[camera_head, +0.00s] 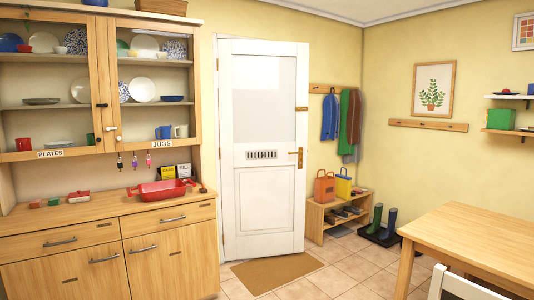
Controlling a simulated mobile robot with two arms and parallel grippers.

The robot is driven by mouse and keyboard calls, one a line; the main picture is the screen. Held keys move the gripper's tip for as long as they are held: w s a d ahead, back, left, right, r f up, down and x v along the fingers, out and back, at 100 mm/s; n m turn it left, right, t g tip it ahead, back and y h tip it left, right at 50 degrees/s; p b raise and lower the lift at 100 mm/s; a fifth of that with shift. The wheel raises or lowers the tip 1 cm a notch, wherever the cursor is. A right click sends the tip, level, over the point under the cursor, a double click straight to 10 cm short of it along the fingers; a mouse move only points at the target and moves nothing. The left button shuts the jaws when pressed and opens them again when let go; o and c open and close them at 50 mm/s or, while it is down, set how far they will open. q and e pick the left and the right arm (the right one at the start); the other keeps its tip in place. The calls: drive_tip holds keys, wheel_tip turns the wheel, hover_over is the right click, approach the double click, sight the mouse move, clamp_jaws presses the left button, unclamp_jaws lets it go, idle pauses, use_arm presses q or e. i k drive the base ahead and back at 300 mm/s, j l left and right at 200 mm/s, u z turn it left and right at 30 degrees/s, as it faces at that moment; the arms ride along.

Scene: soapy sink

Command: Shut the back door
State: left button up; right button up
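The back door (263,195) is white, with a pale glazed panel in its upper half and a dark letter slot in the middle. Its brass handle (298,156) is near the right edge, with a small brass fitting (302,108) above it. Neither of my grippers shows.
A brown doormat (277,271) lies before the door. A shoe bench (318,213) and boots (383,222) stand right. A wooden table (480,235) and white chair (455,287) are front right.

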sight(262, 85)
drive_tip(key=i+z, duration=0.25)
drive_tip(key=i, duration=4.25)
